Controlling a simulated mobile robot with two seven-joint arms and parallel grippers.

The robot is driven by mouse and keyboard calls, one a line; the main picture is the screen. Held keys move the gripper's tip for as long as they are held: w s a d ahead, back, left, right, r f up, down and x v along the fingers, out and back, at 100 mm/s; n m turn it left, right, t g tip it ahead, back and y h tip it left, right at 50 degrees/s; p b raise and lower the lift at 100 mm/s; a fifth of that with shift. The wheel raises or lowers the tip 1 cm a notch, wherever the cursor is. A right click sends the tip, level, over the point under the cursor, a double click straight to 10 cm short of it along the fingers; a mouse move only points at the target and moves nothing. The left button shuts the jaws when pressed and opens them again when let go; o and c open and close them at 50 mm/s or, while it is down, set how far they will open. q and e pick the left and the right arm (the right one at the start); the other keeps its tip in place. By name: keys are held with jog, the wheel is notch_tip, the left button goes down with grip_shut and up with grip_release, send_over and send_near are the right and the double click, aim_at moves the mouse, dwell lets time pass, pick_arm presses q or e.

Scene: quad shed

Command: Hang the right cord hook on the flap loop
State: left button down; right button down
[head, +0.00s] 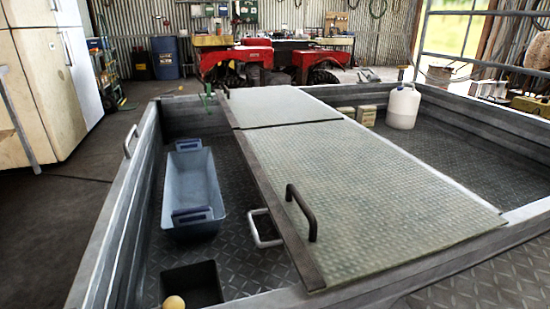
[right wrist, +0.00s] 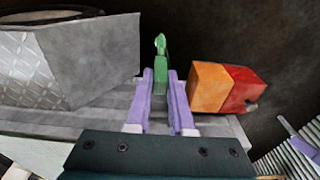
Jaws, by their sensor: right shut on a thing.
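In the right wrist view my right gripper (right wrist: 164,100) has its two purple fingers shut on a green hook (right wrist: 160,62), which stands up between the fingertips. Its cord cannot be made out. The head view shows neither gripper. There, a tread-plate flap (head: 340,165) lies over the middle of the metal bed. A black loop handle (head: 302,212) stands on its near left part, and a pale metal loop (head: 262,230) shows below its left edge; I cannot tell which is the flap loop. A small green thing (head: 208,92) is at the bed's far edge.
A blue-grey tub (head: 190,225) and a black box (head: 192,285) with a yellow ball (head: 174,302) are left of the flap. A white jug (head: 403,107) is right of it. An orange and red block (right wrist: 225,88) is right of my fingers in the wrist view.

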jog(key=shift+w, duration=0.1)
